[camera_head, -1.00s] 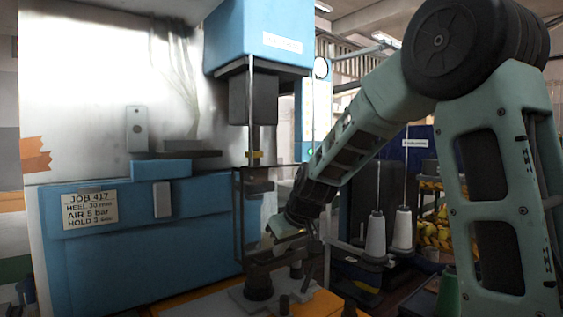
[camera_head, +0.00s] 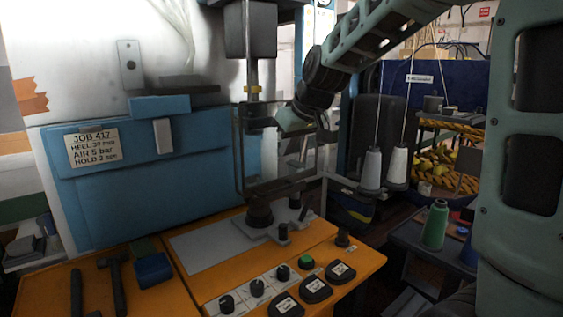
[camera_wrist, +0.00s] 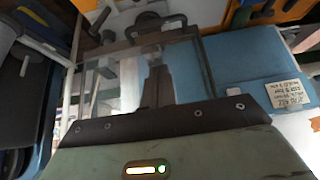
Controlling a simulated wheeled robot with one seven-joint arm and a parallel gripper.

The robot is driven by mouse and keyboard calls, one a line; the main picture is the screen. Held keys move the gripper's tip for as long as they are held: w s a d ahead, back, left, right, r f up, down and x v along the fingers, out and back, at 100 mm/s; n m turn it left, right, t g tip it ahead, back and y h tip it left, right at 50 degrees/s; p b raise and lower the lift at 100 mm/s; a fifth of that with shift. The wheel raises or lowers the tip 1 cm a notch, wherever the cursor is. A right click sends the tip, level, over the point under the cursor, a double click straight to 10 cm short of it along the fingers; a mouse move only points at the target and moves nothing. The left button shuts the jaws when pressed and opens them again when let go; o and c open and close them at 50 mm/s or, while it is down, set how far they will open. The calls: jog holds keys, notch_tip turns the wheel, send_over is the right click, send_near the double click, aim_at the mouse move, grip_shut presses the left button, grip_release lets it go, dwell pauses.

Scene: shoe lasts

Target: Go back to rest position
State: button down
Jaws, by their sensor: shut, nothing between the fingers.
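My gripper (camera_head: 292,124) hangs at the end of my raised arm, just right of the upright rod of the blue machine (camera_head: 145,145). It is shut and nothing shows held in it. In the wrist view, its dark fingers (camera_wrist: 158,88) are together in front of the clear guard panel. The machine's press column stands on the orange bench (camera_head: 215,285), with a dark round base (camera_head: 258,213) on a grey plate. I cannot tell from the views whether the gripper touches the guard.
The guard frame (camera_head: 240,160) stands close left of my gripper. White thread cones (camera_head: 370,170) on a stand are to its right. A small table with a green spool (camera_head: 435,225) is at right. Knobs and buttons (camera_head: 306,262) line the bench front, and a hammer (camera_head: 115,280) lies at left.

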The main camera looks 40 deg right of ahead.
jog(key=shift+v, duration=1.5)
